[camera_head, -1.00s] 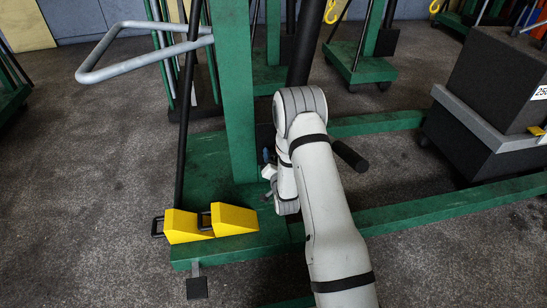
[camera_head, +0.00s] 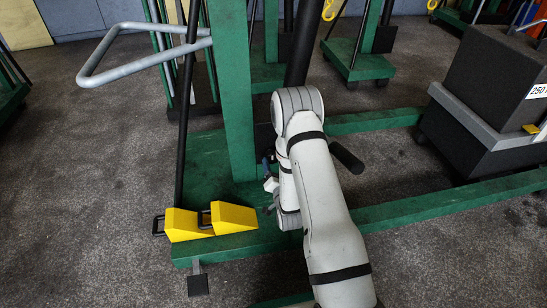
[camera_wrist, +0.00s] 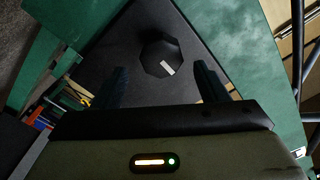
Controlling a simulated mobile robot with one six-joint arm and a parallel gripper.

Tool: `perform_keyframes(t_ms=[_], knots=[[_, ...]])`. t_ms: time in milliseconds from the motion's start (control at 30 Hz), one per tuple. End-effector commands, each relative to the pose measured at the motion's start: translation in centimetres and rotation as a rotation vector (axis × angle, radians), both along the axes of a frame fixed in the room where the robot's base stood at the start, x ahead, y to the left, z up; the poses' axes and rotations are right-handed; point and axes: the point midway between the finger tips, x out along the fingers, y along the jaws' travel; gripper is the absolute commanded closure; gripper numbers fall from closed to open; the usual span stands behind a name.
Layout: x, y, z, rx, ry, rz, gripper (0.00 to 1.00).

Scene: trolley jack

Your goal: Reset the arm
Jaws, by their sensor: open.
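My gripper (camera_wrist: 161,80) is open in the wrist view, with one dark finger on each side and a clear gap between them. A black faceted knob (camera_wrist: 155,53) with a white mark shows beyond the fingertips, on a dark panel (camera_wrist: 112,48). I see nothing held, and the distance to the knob is hard to tell. In the head view my arm reaches forward to the green jack frame (camera_head: 237,95). It hides most of my gripper there.
Two yellow wedges (camera_head: 234,217) stand on the green base at the left of my arm. A grey bar handle (camera_head: 120,75) juts out at upper left. A dark block (camera_head: 500,75) labelled 250 stands at right. Open floor (camera_head: 85,200) lies at left.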

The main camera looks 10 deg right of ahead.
Motion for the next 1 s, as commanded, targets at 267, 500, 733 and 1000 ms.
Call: perform_keyframes(t_ms=[267,500,733,1000], knots=[[-1.9,0.0,0.0,0.000,-0.001,-0.001,0.33],[-1.8,0.0,0.0,0.000,-0.001,-0.001,0.33],[-1.7,0.0,0.5,-0.002,0.004,-0.001,0.33],[0.6,0.0,10.8,-0.079,0.155,0.007,0.33]])
